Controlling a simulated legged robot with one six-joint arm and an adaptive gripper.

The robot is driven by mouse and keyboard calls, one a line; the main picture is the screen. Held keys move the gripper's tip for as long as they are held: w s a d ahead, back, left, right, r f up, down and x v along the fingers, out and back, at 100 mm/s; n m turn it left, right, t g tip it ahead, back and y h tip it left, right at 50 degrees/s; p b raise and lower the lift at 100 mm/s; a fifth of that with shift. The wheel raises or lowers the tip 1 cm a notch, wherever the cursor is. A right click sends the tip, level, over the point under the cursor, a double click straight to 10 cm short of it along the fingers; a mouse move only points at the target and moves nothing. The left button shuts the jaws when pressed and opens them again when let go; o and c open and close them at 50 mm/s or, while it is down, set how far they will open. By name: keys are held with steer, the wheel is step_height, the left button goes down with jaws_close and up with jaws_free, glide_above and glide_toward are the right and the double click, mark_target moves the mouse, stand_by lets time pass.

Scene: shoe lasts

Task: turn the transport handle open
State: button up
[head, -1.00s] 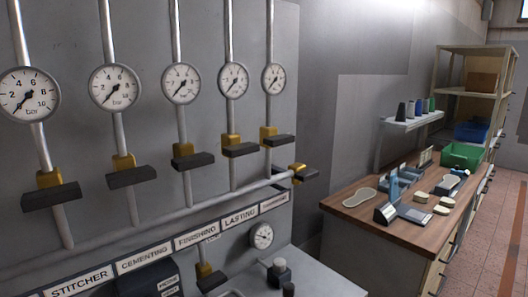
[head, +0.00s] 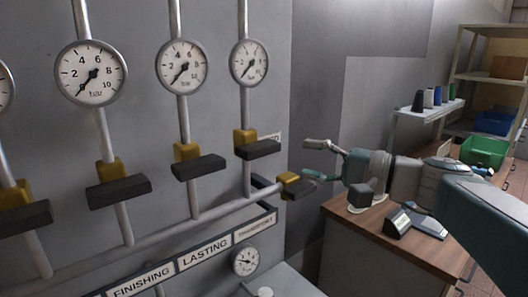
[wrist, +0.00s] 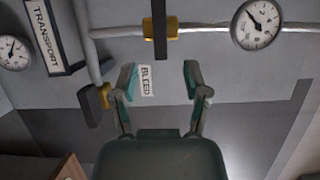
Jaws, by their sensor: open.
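The transport handle (head: 258,149) is a dark bar on a yellow valve body, on the rightmost upright pipe. It lies across the pipe. In the wrist view the handle (wrist: 159,30) is at the top middle, beyond my fingertips. My gripper (head: 311,159) comes in from the right with its fingers spread, right of the handle and apart from it. In the wrist view my gripper (wrist: 159,78) is open and empty, with a BLEED label (wrist: 146,80) visible between the fingers. The TRANSPORT label (head: 255,227) is on the strip below.
Another yellow valve with a dark handle (head: 300,187) sits at the manifold pipe's end, close to my lower finger. The lasting handle (head: 199,167) is left of the transport one. A gauge (head: 249,63) is above. A wooden bench (head: 382,235) stands right, under my arm.

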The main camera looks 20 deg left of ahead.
mark_target(268, 152)
steer(key=a, duration=0.9)
steer(key=shift+w+a+f, duration=0.1)
steer(key=shift+w+a, duration=0.25)
steer(key=shift+w, duration=0.05)
jaws_close()
